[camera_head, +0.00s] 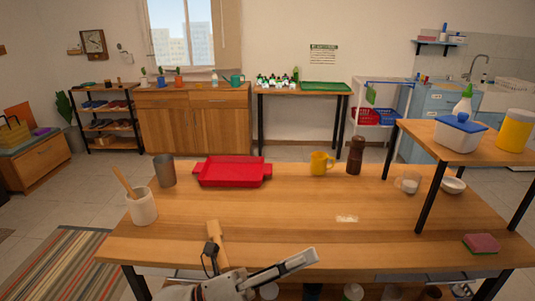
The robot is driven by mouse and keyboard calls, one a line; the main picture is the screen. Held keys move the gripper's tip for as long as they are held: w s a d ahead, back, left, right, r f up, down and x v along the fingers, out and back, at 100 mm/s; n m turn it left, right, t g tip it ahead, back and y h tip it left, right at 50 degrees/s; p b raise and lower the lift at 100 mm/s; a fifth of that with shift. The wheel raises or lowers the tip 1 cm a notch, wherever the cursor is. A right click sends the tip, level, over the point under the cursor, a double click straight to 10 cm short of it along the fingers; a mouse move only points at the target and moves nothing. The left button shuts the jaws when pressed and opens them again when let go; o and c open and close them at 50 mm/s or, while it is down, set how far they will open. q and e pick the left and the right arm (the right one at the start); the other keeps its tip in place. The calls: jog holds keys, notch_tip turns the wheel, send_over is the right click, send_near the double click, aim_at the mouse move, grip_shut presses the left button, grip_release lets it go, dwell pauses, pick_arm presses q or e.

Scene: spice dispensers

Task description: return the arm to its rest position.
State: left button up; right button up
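My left gripper (308,256) is at the bottom centre of the head view, low at the near edge of the wooden table (300,215). It points right and slightly up. I see one long grey finger part, and the gap between the fingers does not show. A light wooden piece (217,240) shows just beyond the wrist; whether the gripper touches it is unclear. My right gripper is not in view. A dark brown pepper mill (355,155) stands upright at the table's far side, well away from the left gripper.
On the table are a red tray (232,172), grey cup (165,170), white crock (142,206), yellow mug (320,163), glass cup (408,183), white bowl (453,185) and pink-green sponge (482,243). A raised shelf (415,130) stands at right. The table's middle is mostly clear.

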pick_arm(q)
jog(key=w+a+f+n+t+y, duration=0.3)
jog(key=a+f+n+t+y, duration=0.5)
jog(key=n, duration=0.5)
jog(key=w+a+f+n+t+y, duration=0.2)
jog(key=a+f+n+t+y, duration=0.3)
jog(key=f+n, duration=0.6)
jog(key=s+a+f+n+g+y, duration=0.3)
jog(key=s+a+f+n, duration=0.3)
jog(key=f, duration=0.4)
jog(key=s+a+f+n+g+y, duration=0.3)
jog(key=s+a+f+n, duration=0.3)
jog(key=f, duration=0.4)
jog(key=shift+s+a+f+n+g, duration=0.4)
jog(key=shift+s+a+g, duration=0.2)
jog(key=shift+s, duration=0.65)
